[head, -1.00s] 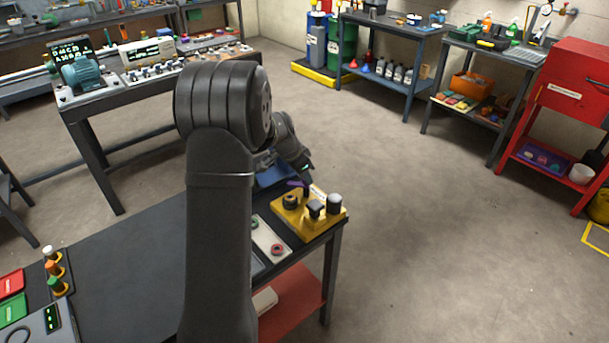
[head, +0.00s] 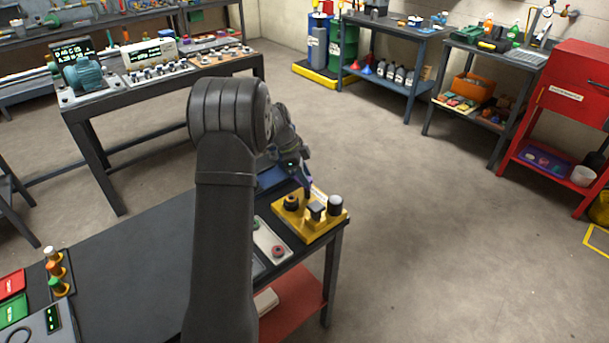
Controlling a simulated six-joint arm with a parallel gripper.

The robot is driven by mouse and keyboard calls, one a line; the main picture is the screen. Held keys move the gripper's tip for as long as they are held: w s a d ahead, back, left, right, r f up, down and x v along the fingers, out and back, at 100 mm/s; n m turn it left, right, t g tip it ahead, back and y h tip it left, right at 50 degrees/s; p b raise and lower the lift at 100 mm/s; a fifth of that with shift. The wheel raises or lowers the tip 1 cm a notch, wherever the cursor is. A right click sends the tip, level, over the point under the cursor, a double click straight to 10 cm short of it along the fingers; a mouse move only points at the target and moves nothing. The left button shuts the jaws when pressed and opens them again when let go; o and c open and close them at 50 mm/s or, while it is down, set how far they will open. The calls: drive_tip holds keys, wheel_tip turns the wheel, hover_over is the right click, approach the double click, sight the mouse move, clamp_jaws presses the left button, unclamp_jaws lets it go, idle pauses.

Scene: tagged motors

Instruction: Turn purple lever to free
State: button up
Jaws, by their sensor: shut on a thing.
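The yellow block (head: 325,229) sits at the far right corner of the dark table. It carries dark knobs and posts on its top. The purple lever (head: 310,182) is at its back edge, and only a small purple bit of it shows beside my fingers. My gripper (head: 307,187) points down at the back of the block and is shut on the purple lever. The fingertips are small and dark here, and most of the lever is hidden behind them.
A grey panel (head: 269,240) with a green and a red button lies left of the block. A blue thing (head: 272,177) is behind it, partly hidden by my arm. The table's middle (head: 140,255) is clear. Coloured pegs (head: 55,268) stand at the left.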

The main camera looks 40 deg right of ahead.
drive_tip(key=shift+f, duration=0.1)
idle(0.4)
drive_tip(key=o, duration=1)
drive_tip(key=shift+c, duration=0.2)
drive_tip(key=v, duration=1.7)
drive_tip(key=shift+r, duration=0.25)
drive_tip(key=shift+w, duration=0.15)
drive_tip(key=x, duration=1.7)
drive_tip(key=shift+f, duration=0.2)
drive_tip(key=shift+r, duration=0.1)
